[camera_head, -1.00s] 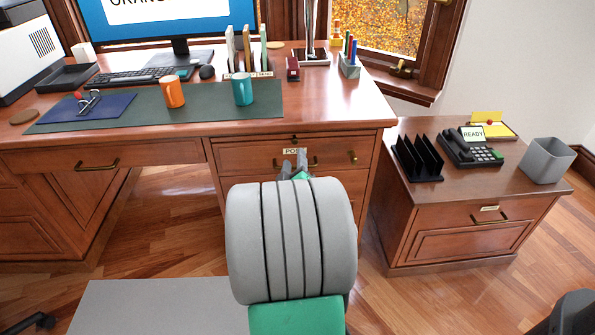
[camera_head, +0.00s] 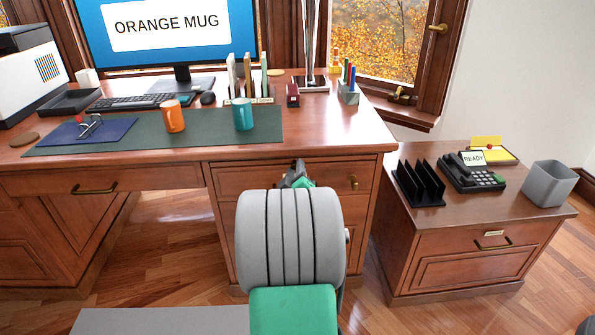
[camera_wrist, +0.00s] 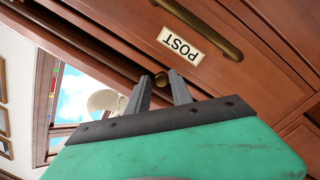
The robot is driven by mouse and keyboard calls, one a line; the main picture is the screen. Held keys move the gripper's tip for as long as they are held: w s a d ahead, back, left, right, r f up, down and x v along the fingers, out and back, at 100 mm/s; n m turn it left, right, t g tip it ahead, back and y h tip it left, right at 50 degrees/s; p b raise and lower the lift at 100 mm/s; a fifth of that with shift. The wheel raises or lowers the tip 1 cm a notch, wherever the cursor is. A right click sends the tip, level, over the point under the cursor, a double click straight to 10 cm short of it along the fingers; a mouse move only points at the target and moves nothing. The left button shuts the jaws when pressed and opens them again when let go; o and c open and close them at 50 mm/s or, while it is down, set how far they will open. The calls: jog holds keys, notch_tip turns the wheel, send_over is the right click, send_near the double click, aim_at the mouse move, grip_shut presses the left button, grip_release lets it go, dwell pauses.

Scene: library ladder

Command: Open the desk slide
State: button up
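The desk slide (camera_head: 240,163) is a thin wooden strip under the desk top, above the right-hand drawer, and looks closed. Its small brass knob (camera_wrist: 161,79) shows in the wrist view between my fingertips. My gripper (camera_head: 297,168) is at the desk front in the head view, and its two grey fingers (camera_wrist: 159,82) point at the strip in the wrist view. The fingers are apart, with a gap visible around the knob; contact cannot be told. In the head view my arm hides the knob and part of the drawer front.
The drawer with the POST label (camera_wrist: 181,46) and brass handle lies beside my fingers in the wrist view. The desk top holds an orange mug (camera_head: 173,116) and a teal mug (camera_head: 243,114). A low cabinet (camera_head: 470,262) stands right of the desk.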

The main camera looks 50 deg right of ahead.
grip_shut()
jog(key=shift+r, duration=0.2)
dwell(0.8)
